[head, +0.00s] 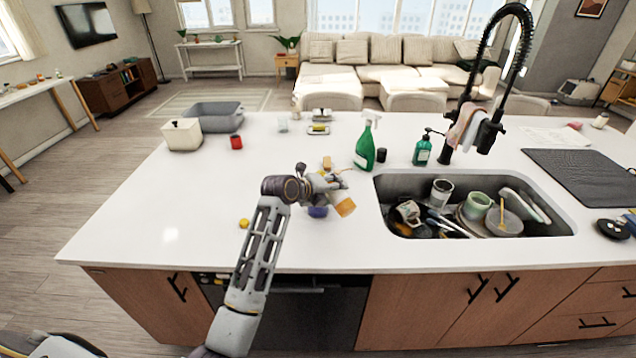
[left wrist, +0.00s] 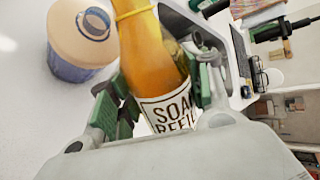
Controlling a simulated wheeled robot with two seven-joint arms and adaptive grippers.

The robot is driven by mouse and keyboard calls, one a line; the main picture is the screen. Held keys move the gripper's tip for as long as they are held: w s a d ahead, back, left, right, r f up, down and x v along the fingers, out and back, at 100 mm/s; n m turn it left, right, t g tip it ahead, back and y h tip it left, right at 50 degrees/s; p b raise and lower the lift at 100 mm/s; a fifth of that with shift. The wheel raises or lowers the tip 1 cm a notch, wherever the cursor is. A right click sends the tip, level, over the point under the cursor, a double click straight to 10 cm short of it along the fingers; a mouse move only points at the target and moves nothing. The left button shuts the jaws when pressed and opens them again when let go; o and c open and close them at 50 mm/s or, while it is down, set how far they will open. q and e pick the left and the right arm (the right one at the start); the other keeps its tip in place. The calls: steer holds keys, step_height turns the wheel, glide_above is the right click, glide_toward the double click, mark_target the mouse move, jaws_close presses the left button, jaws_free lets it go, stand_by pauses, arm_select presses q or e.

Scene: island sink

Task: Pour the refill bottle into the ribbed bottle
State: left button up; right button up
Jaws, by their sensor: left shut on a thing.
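The refill bottle (left wrist: 155,65) is amber, with a yellow band near its narrow end and a white label reading SOAP REFILL. In the head view it (head: 344,207) looks tilted. My left gripper (head: 322,186) is shut on it, and the fingers (left wrist: 158,105) press its label end in the left wrist view. The ribbed bottle (left wrist: 72,68) has a blue ribbed body and a peach top with a round opening. It stands on the counter beside the refill bottle; in the head view only its blue body (head: 318,212) shows below my gripper. My right gripper is out of view.
The sink (head: 385,192), full of dishes, lies right of my gripper. Behind stand a green spray bottle (head: 365,146), a dark cap (head: 381,155) and a soap dispenser (head: 422,150). A yellow ball-like item (head: 244,223) lies left of my arm. The left counter is mostly clear.

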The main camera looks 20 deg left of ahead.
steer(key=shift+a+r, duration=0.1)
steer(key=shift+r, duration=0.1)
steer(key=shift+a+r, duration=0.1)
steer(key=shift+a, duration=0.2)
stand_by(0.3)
arm_select(q)
steer(key=shift+n+g+p, duration=0.3)
steer(key=shift+p, duration=0.05)
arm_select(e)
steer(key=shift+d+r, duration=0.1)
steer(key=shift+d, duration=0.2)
arm_select(q)
steer(key=shift+h, duration=0.3)
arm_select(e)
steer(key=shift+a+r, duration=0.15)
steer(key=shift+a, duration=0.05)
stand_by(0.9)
arm_select(q)
steer(key=shift+p, duration=0.3)
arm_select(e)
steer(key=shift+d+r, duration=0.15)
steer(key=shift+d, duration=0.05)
arm_select(q)
steer(key=shift+r+n, duration=0.1)
steer(key=shift+n, duration=0.2)
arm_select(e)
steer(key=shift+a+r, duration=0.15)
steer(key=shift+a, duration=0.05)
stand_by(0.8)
